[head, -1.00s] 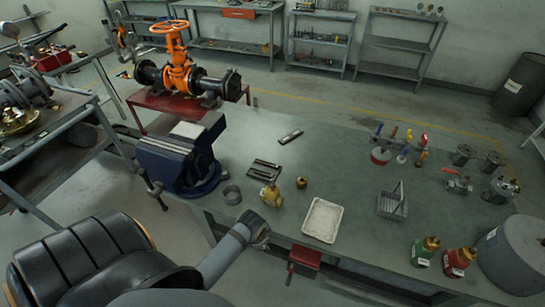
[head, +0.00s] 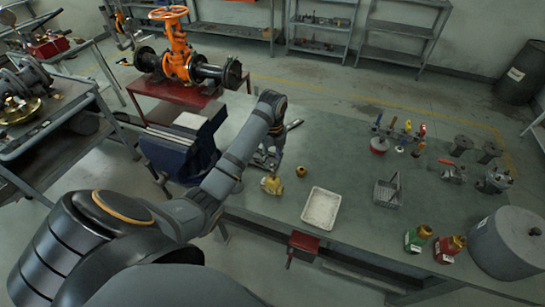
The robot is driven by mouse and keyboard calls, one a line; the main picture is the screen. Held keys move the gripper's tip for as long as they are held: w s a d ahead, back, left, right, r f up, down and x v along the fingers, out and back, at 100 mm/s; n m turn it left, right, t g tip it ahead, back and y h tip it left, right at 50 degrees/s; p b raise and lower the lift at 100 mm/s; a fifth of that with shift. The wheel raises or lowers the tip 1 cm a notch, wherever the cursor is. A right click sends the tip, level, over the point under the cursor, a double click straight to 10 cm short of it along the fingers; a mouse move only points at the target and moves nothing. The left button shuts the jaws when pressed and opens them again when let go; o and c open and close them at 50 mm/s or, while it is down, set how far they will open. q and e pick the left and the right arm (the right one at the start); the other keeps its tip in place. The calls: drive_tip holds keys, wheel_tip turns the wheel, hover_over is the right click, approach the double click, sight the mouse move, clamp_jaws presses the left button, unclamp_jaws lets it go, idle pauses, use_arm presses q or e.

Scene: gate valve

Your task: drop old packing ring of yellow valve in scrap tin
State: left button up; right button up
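The small yellow valve (head: 271,185) stands on the grey-green workbench, right of the vise. A small brass part (head: 301,171) sits just right of it. My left arm reaches over the bench, and its gripper (head: 267,162) points down just behind the valve, over the dark tools lying there. Its fingers are small and dark, so I cannot tell whether they are open or hold anything. I cannot make out the old packing ring. A small round grey tin, seen earlier left of the valve, is now hidden behind my arm. My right gripper is out of view.
The blue vise (head: 180,150) stands close left of my forearm. A white tray (head: 321,208) and a wire basket (head: 387,192) are right of the valve.

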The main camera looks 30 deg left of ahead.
sight(273, 170)
use_arm(q)
drive_tip(key=shift+f+b, duration=2.15)
drive_tip(key=shift+b, duration=0.6)
drive_tip(key=shift+d+f, duration=0.1)
drive_tip(key=shift+f, duration=0.45)
drive_tip(key=shift+f+p, duration=0.3)
drive_tip(key=shift+f, duration=0.5)
drive_tip(key=shift+p, duration=0.6)
clamp_jaws()
